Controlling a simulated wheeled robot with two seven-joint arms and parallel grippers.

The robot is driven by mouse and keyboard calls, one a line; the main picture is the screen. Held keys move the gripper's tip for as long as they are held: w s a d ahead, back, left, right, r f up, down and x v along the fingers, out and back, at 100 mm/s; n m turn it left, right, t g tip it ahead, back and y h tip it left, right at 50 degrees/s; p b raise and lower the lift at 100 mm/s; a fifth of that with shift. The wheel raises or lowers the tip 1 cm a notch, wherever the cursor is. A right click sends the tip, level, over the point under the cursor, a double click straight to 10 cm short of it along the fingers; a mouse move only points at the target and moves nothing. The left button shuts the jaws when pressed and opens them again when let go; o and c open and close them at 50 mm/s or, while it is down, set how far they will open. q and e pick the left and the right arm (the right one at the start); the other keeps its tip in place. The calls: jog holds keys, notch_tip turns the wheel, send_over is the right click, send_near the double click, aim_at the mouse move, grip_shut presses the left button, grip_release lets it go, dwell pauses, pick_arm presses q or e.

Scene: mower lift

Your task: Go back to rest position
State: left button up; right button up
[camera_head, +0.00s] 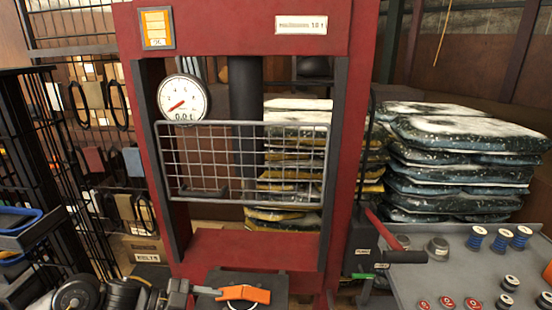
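My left arm comes in low from the left. Its dark gripper (207,291) reaches to the left end of an orange part (244,294) on a dark plate at the foot of the red press. The frames do not show clearly whether the fingers touch or hold this part. My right gripper is not in view. No rest position is marked in view.
A red press frame (355,130) with a wire guard (245,160) and gauge (182,99) stands ahead. At right are a red-handled lever (382,229) and a grey table (440,275) with spools. Black racks (40,150) stand at left; stacked bags (455,165) lie behind.

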pick_arm(q)
jog(key=d+f+n+t+y, duration=0.1)
jog(key=d+f+n+t, duration=0.2)
jog(key=d+t, duration=0.2)
jog(key=s+a+f+n+g+y, duration=0.1)
jog(key=s+a+f+n+y, duration=0.35)
jog(key=s, duration=0.35)
jog(key=s+a+f+n+g+y, duration=0.2)
jog(key=s+a+f+n+y, duration=0.25)
jog(key=s, duration=0.35)
jog(key=s+a+f+n+g+y, duration=0.1)
jog(key=s+a+f+n+y, duration=0.3)
jog(key=s, duration=0.5)
notch_tip(320, 180, down, 30)
jog(key=g+h+b, duration=0.1)
jog(key=g+b, duration=0.1)
jog(key=b, duration=0.3)
jog(key=s+a+f+b, duration=0.2)
jog(key=s+f, duration=0.6)
jog(key=f, duration=0.2)
jog(key=s+a+f+b, duration=0.2)
jog(key=s+f+b, duration=0.1)
jog(key=s+f, duration=0.6)
jog(key=shift+f+g, duration=0.4)
jog(key=shift+f, duration=0.55)
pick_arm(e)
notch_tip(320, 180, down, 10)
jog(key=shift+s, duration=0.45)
